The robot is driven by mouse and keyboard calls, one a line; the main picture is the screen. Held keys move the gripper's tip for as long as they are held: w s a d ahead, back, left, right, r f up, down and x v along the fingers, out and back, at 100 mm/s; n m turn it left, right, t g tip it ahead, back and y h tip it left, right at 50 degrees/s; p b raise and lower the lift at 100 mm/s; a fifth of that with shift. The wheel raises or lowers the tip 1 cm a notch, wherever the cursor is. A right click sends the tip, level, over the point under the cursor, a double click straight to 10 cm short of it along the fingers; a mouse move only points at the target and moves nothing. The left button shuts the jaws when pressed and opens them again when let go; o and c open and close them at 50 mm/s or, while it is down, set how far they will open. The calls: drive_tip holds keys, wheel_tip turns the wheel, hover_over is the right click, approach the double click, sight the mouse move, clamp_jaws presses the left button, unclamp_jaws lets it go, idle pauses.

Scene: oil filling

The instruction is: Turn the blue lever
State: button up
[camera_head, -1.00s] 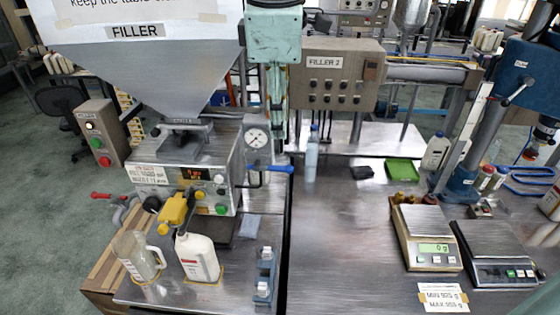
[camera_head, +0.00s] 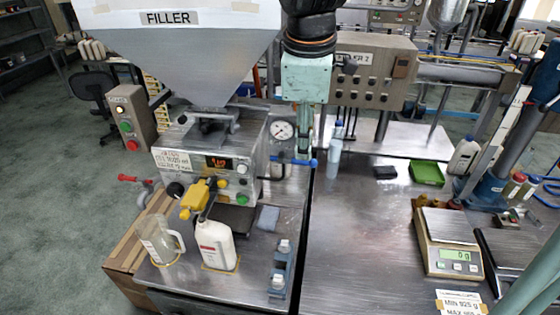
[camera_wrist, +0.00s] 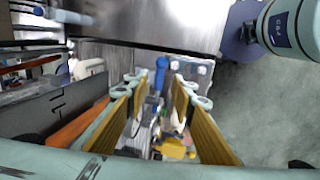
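The blue lever (camera_head: 302,162) sticks out to the right from the filler body (camera_head: 225,165), just below the pressure gauge (camera_head: 282,130). In the head view it looks roughly horizontal. My gripper (camera_wrist: 158,88) is open in the wrist view, its yellow-padded fingers spread apart. The blue lever (camera_wrist: 161,70) shows in the gap between the fingertips there, and I cannot tell how far beyond them. Nothing is held.
A white bottle (camera_head: 215,243) and a clear jug (camera_head: 158,240) stand before the filler, near a yellow nozzle (camera_head: 199,195). A blue holder (camera_head: 281,270) is on the table to their right. A scale (camera_head: 447,243) sits further right. The middle tabletop is mostly clear.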

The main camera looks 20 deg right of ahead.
sight(293, 159)
drive_tip(key=shift+w+d+f, duration=0.1)
drive_tip(key=shift+w+f, duration=0.05)
drive_tip(key=shift+f, duration=0.65)
drive_tip(key=shift+w+d+f, duration=0.1)
drive_tip(key=shift+w+f, duration=0.05)
drive_tip(key=shift+f, duration=0.65)
drive_tip(key=shift+w+d+f, duration=0.1)
drive_tip(key=shift+w+f, duration=0.05)
drive_tip(key=shift+f, duration=0.65)
drive_tip(key=shift+a, duration=0.1)
clamp_jaws()
